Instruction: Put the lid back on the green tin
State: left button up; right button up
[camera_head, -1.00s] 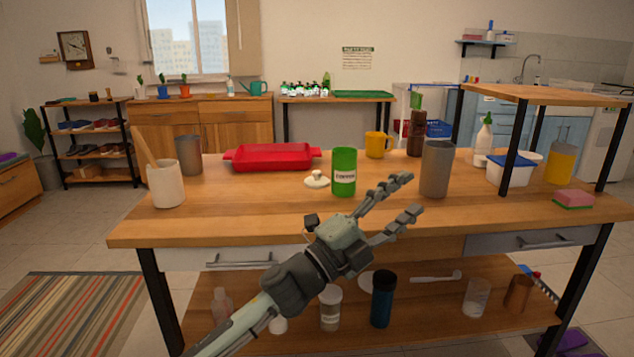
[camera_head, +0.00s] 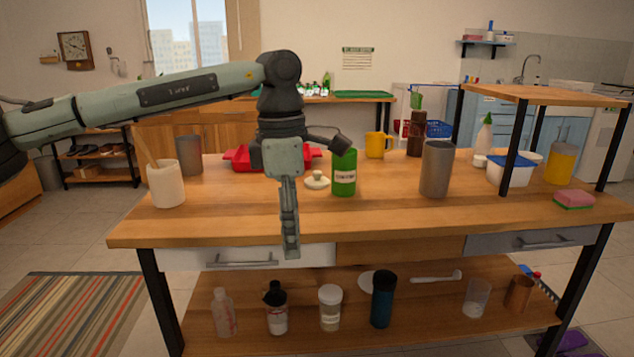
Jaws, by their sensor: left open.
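The green tin (camera_head: 344,174) stands upright on the wooden table (camera_head: 400,215), with a white label on its front. A cream lid with a small knob (camera_head: 317,180) lies on the table just left of the tin. My left gripper (camera_head: 290,250) points straight down near the table's front edge, left of and nearer than the lid and tin. Its fingers are seen edge-on, one in front of the other; it is open and holds nothing. It touches neither tin nor lid. My right gripper is not in view.
A red tray (camera_head: 240,158) lies partly behind my left arm. A utensil crock (camera_head: 166,186) stands at the left, and a grey cylinder (camera_head: 436,170) right of the tin. A yellow mug (camera_head: 377,145) stands behind. The front middle of the tabletop is clear.

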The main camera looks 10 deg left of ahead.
aim_at(343, 169)
jog(key=i, duration=1.5)
